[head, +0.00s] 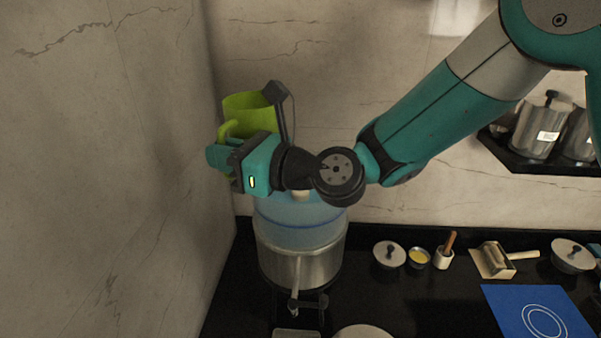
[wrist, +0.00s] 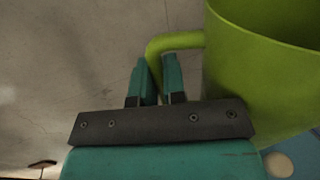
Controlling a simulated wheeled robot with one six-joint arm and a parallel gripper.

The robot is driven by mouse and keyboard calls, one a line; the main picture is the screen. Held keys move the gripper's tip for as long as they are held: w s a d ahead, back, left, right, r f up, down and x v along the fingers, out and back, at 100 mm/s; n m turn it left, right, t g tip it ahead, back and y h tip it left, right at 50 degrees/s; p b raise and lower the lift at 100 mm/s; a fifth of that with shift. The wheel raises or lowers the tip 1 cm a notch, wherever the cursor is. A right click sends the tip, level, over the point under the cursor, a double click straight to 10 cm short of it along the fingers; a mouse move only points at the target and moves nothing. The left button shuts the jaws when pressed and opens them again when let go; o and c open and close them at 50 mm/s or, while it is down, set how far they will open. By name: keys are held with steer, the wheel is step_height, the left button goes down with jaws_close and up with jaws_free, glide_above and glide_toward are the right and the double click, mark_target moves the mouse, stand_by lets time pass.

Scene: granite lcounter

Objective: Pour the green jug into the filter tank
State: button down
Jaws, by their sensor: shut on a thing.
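The green jug (head: 250,112) is held up above the filter tank, close to the left wall, and looks roughly upright. My gripper (head: 222,156) is shut on the jug's handle; in the wrist view the fingers (wrist: 156,82) close around the handle (wrist: 172,42), with the jug body (wrist: 250,75) to the right. The filter tank (head: 298,255) stands on the counter below, with a metal lower part and a blue translucent upper part (head: 300,218). My gripper and wrist hide part of the jug and the tank's top.
On the black counter right of the tank are a lidded pot (head: 389,254), a small yellow-filled bowl (head: 418,257), a cup with a pestle (head: 445,255), a scraper-like tool (head: 497,258) and a blue mat (head: 530,310). A shelf with metal canisters (head: 538,130) is at right.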

steer(key=s+a+r, duration=0.3)
steer(key=s+a, duration=0.1)
steer(key=a, duration=0.1)
steer(key=shift+s, duration=0.4)
steer(key=shift+a+r, duration=0.1)
step_height(320, 180, down, 20)
steer(key=b, duration=1.9)
steer(key=shift+r+b, duration=0.2)
steer(key=shift+b, duration=0.1)
steer(key=shift+s, duration=0.1)
